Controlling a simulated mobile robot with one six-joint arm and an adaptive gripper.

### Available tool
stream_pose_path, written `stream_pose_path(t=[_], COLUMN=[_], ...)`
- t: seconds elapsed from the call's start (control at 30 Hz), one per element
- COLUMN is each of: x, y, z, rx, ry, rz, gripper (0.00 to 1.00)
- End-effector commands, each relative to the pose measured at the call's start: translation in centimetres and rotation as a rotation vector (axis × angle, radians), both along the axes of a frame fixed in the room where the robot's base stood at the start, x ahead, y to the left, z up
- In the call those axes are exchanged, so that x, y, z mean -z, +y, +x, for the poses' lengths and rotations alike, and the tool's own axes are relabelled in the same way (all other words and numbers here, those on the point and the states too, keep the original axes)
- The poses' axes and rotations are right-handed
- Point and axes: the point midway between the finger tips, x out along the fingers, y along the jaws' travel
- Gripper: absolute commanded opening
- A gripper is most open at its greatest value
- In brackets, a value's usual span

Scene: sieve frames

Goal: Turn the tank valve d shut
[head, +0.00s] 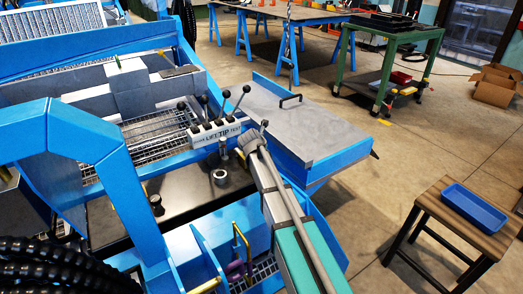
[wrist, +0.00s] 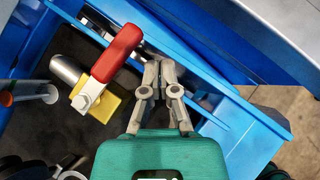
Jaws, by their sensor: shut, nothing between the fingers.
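In the wrist view a valve with a red lever handle (wrist: 117,53) sits on a yellow body (wrist: 100,105) with a silver nut. I see no letter on it, so I cannot tell whether it is valve d. A silver pipe end (wrist: 67,69) shows beside it, to the left. My gripper (wrist: 161,66) is shut and empty, with its fingertips just right of the red handle. They look apart from it in the picture; the depth gap is unclear. In the head view my arm reaches toward the blue machine, and I cannot make out the fingers or the red handle there.
Blue frame beams (wrist: 245,108) run close beside and beyond my gripper. In the head view a lever panel (head: 214,133) with several black-knobbed levers stands near my arm. A grey-topped blue platform (head: 300,120) lies beyond. A stool with a blue tray (head: 475,207) stands right.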

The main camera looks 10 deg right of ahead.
Motion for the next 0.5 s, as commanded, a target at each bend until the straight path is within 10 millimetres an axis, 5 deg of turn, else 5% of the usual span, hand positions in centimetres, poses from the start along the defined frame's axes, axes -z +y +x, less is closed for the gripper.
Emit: stream_pose_path(t=[0.17, 0.5], x=[0.0, -3.4], y=[-1.0, -2.1], z=[-2.0, -4.5], rx=[0.0, 0.0], ry=[0.0, 0.0], rz=[0.0, 0.0], gripper=[0.0, 0.0])
